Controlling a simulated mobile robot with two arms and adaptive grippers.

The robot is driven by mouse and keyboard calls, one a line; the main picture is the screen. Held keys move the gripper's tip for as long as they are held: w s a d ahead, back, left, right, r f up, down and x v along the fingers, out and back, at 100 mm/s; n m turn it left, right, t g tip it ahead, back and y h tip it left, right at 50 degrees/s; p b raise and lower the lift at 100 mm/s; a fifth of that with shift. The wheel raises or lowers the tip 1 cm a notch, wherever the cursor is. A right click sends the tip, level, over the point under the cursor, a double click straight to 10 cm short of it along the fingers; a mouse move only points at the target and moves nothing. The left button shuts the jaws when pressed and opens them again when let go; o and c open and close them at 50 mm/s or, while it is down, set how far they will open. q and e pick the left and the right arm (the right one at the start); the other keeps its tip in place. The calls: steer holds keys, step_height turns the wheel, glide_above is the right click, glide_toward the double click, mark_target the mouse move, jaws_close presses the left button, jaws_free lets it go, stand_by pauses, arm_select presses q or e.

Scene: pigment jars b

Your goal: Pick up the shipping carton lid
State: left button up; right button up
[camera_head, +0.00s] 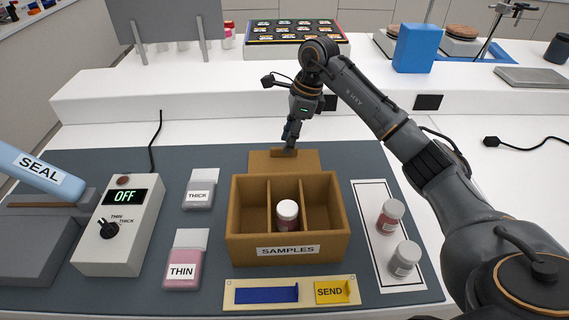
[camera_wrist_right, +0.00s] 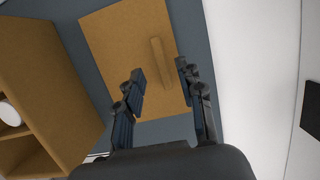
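The brown shipping carton lid (camera_head: 262,164) lies flat on the dark mat just behind the open carton (camera_head: 242,226), with a raised bar on top. In the right wrist view the lid (camera_wrist_right: 115,45) and its bar (camera_wrist_right: 160,62) show clearly. My right gripper (camera_head: 290,146) is over the bar, fingers pointing down. In the wrist view its fingers (camera_wrist_right: 162,80) are apart, one on each side of the bar's line, with nothing held. I cannot tell how far above the lid they are. My left gripper is not in view.
A white-capped jar (camera_head: 287,215) stands in the carton's middle compartment; the side compartments look empty. Two jars (camera_head: 389,217) (camera_head: 404,259) stand on a white panel at right. THICK (camera_head: 200,190) and THIN (camera_head: 185,260) containers and a control box (camera_head: 122,220) are at left. A raised white shelf (camera_head: 200,95) runs behind.

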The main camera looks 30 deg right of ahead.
mark_target(284, 164)
steer(key=shift+x, duration=1.55)
steer(key=shift+w, duration=0.1)
jaws_close()
